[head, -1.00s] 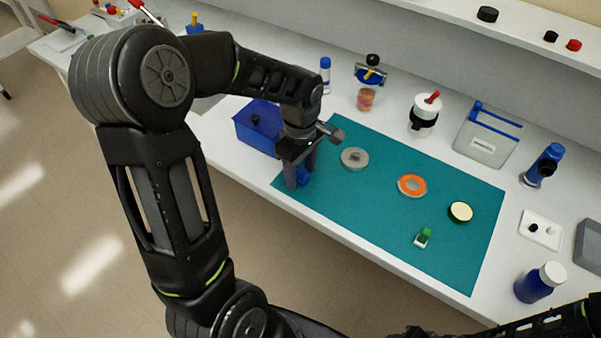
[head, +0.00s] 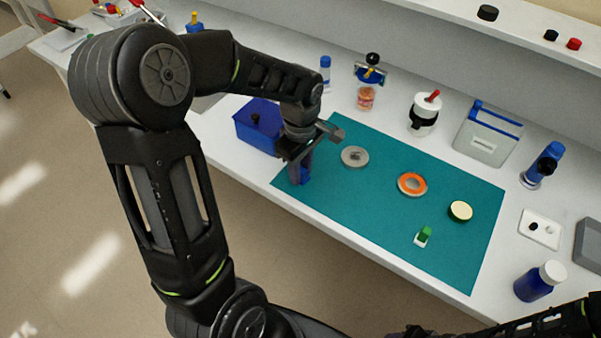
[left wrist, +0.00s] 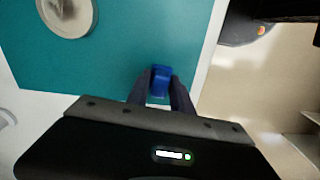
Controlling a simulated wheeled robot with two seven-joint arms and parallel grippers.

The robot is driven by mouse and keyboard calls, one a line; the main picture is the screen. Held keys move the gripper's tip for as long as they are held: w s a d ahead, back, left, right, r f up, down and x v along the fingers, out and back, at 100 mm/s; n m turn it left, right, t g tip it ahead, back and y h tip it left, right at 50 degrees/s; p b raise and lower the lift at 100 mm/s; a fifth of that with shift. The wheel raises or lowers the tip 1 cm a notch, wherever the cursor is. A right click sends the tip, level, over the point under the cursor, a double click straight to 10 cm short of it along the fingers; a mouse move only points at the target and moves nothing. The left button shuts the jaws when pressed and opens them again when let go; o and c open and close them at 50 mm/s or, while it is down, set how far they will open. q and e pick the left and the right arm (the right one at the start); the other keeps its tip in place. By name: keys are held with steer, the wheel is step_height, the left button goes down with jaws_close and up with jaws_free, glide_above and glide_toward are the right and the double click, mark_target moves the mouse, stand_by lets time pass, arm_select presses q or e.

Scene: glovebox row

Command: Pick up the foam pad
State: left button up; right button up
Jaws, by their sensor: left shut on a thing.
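The foam pad appears to be the small blue block (head: 305,175) at the left end of the teal mat (head: 345,215). My left gripper (head: 300,174) points down over this end of the mat and is shut on the block. In the left wrist view the blue pad (left wrist: 160,80) sits between the two dark fingertips (left wrist: 160,92), near the mat's edge. The fingers cover part of it in the head view, and I cannot tell whether it is clear of the mat. My right gripper is out of view.
A blue bin (head: 257,125) stands close behind my left gripper. On the mat lie a grey disc (head: 355,157), an orange ring (head: 412,184), a cream-topped disc (head: 460,211) and a green-and-white piece (head: 423,237). A blue bottle (head: 534,285) stands at the right. The mat's middle has free room.

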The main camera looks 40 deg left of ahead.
arm_select(q)
jaws_close()
steer(key=shift+r, duration=0.1)
step_height(320, 180, up, 10)
steer(key=shift+f+b, duration=0.1)
steer(key=shift+b, duration=0.3)
stand_by(0.5)
